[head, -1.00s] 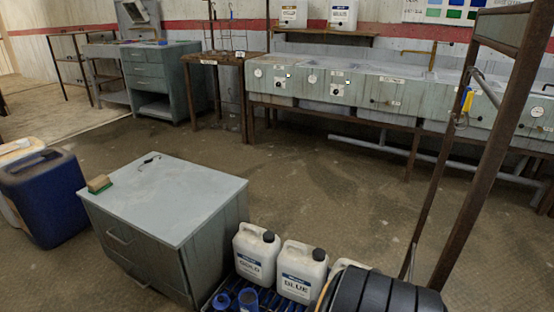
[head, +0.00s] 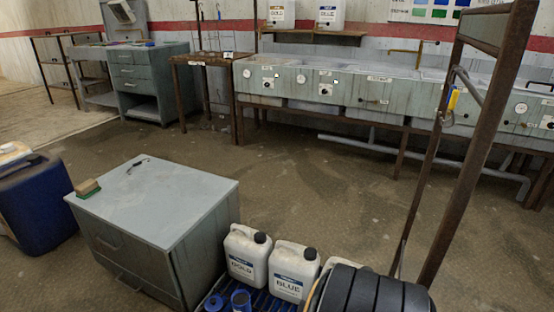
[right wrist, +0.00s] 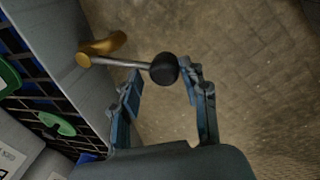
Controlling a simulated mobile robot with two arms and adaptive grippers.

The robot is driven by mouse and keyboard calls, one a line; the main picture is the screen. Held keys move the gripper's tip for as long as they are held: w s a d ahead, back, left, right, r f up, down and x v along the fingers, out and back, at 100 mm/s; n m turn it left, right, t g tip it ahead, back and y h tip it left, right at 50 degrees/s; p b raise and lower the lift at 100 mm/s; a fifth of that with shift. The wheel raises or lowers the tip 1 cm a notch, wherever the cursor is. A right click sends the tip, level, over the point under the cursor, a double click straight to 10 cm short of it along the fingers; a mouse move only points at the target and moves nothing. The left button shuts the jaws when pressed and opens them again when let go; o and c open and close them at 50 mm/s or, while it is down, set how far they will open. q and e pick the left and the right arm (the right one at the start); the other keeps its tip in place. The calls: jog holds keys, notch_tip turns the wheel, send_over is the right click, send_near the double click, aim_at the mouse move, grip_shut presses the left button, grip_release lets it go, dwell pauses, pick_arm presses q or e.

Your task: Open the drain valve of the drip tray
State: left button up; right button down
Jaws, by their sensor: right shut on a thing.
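In the right wrist view the drain valve is a brass body (right wrist: 108,48) on the outer side of the grey drip tray wall (right wrist: 75,62). In the head view the tray's grating (head: 267,290) shows at the bottom, under canisters; the valve and right gripper are hidden there. My left gripper is in neither view.
White canisters labelled GOLD (head: 246,254) and BLUE (head: 294,271) stand on the tray. A grey drawer cabinet (head: 160,215) with a brush (head: 87,188) on top is left of it. A rusty frame (head: 478,150) rises at right. Floor beyond is clear.

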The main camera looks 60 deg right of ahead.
jog(key=shift+s+d+f, duration=0.2)
jog(key=shift+s+d, duration=0.65)
jog(key=shift+s, duration=0.05)
jog(key=shift+c, duration=1.5)
grip_release()
jog(key=shift+f, duration=0.1)
jog(key=shift+w+a, duration=0.2)
jog(key=shift+w, duration=0.05)
jog(key=shift+a, duration=0.1)
jog(key=shift+a+r, duration=0.1)
jog(key=shift+r, duration=0.45)
notch_tip(320, 180, up, 11)
jog(key=a, duration=0.2)
jog(key=shift+s, duration=0.15)
jog(key=shift+f, duration=0.1)
